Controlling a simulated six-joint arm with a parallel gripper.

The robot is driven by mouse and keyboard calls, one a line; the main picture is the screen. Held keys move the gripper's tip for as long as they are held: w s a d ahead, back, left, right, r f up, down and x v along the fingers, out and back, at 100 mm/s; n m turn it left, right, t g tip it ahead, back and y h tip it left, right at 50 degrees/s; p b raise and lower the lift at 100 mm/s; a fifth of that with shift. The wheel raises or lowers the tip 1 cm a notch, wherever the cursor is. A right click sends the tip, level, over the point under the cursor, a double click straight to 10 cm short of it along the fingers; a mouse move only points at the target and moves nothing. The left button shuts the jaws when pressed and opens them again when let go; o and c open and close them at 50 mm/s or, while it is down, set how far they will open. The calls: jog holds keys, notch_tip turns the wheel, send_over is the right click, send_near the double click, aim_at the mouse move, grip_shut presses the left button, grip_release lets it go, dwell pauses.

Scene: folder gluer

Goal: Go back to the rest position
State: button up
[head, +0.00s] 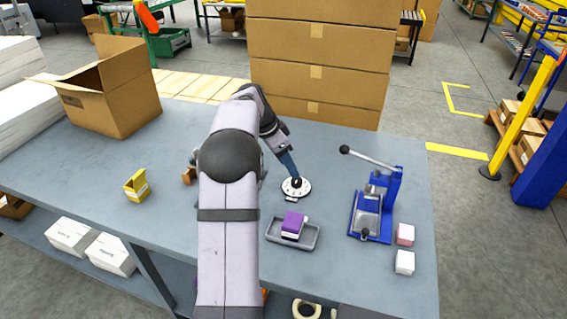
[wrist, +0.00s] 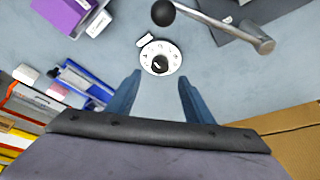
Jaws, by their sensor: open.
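My gripper (head: 291,168) is open and points down above the blue-grey table, by a round white dial (head: 296,188) with a black knob in its middle. In the wrist view my gripper (wrist: 159,77) has its two blue fingers apart with nothing between them. The dial (wrist: 160,57) shows just beyond the fingertips, with a small white tab at its edge. The fingers appear clear of the knob, but I cannot tell how large the gap is. My arm hides part of the table in the head view.
A purple block (head: 293,222) sits in a grey tray (head: 272,238) near the dial. A blue lever press (head: 371,207) stands right, beside two small boxes. A black-ball lever (wrist: 222,27) lies close in the wrist view. An open carton (head: 120,100) and yellow holder (head: 137,186) stand left.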

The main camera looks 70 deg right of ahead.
jog(key=w+a+r+n+t+p, duration=0.1)
jog(key=w+a+r+n, duration=0.15)
jog(key=w, duration=0.35)
jog(key=w+a+r+n+t+p, duration=0.1)
jog(key=w+a+r+n+p, duration=0.15)
jog(key=w, duration=0.35)
jog(key=w+a+n+t+p, duration=0.1)
jog(key=w+a+n, duration=0.35)
jog(key=a, duration=0.55)
jog(key=w+a+n+p, duration=0.1)
jog(key=w+a+n, duration=0.2)
jog(key=w+a, duration=0.5)
jog(key=s+a+f+n+y+p, duration=0.2)
jog(key=a+n, duration=0.5)
jog(key=a, duration=1.1)
jog(key=s+a+f+n+p, duration=0.1)
jog(key=s+a+n, duration=0.2)
jog(key=s+a, duration=0.2)
jog(key=s+a+n+y, duration=0.1)
jog(key=s+a+n, duration=0.3)
jog(key=a, duration=0.5)
jog(key=shift+s+a+f+p, duration=0.25)
jog(key=shift+s+f+p, duration=0.1)
jog(key=shift+s, duration=0.25)
jog(key=shift+n, duration=0.25)
